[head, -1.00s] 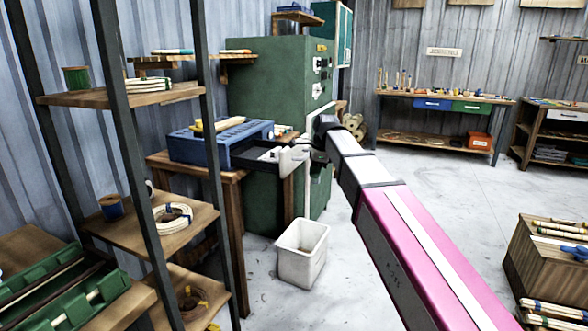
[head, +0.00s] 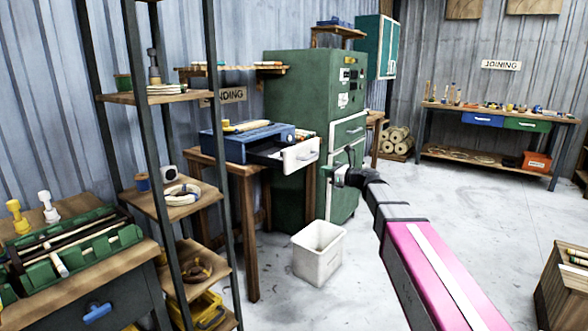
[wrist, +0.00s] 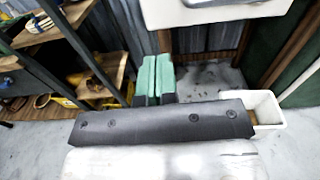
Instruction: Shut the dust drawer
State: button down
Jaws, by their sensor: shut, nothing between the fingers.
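The dust drawer (head: 301,155) has a white front with a handle and stands pulled out of the blue machine (head: 248,137) on a wooden table. Its open inside shows behind the front. My gripper (head: 328,172) is to the right of the drawer front and a little lower, apart from it in the picture. In the wrist view my gripper's green fingers (wrist: 151,77) are together with nothing between them. The white drawer front (wrist: 215,12) shows at the top of that view, cut by the frame edge, beyond the fingertips.
A white bin (head: 318,252) stands on the floor below the drawer. A green cabinet (head: 305,100) stands behind and right of the blue machine. A dark-framed shelf (head: 185,200) is at the left. The floor to the right is largely clear.

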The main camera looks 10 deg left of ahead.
send_near(292, 163)
jog(key=x, duration=0.7)
jog(key=shift+a, duration=0.3)
jog(key=shift+w+a, duration=0.1)
jog(key=x, duration=2.1)
jog(key=shift+w+r, duration=0.2)
jog(key=shift+r, duration=0.15)
jog(key=shift+w+a+r, duration=0.1)
jog(key=shift+w+a, duration=0.05)
jog(key=shift+a, duration=0.15)
